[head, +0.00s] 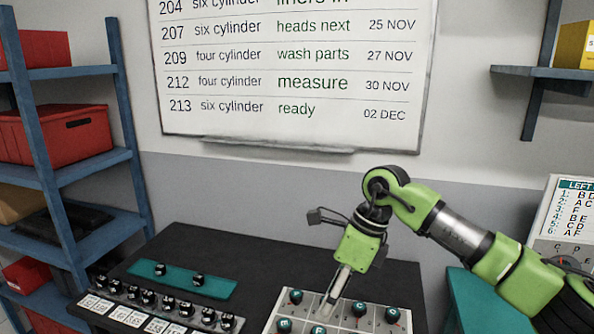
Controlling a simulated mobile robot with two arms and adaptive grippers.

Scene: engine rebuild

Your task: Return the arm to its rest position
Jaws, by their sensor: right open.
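My right arm, green with grey and black joints, comes in from the right and bends down over the dark table (250,262). My right gripper (328,306) points down at the white divided tray (350,322) at the table's front edge. Its jaws are open, though seen nearly edge-on, and no part shows held between them. I cannot tell whether the fingers touch the tray or a part. My left gripper is not in view.
A row of black parts with white labels (150,300) stands at the table's left front. Behind it, a teal mat (215,288) carries two dark parts. A blue shelf with red bins (60,135) is at left. A lettered board (570,215) stands at right. The table's back is clear.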

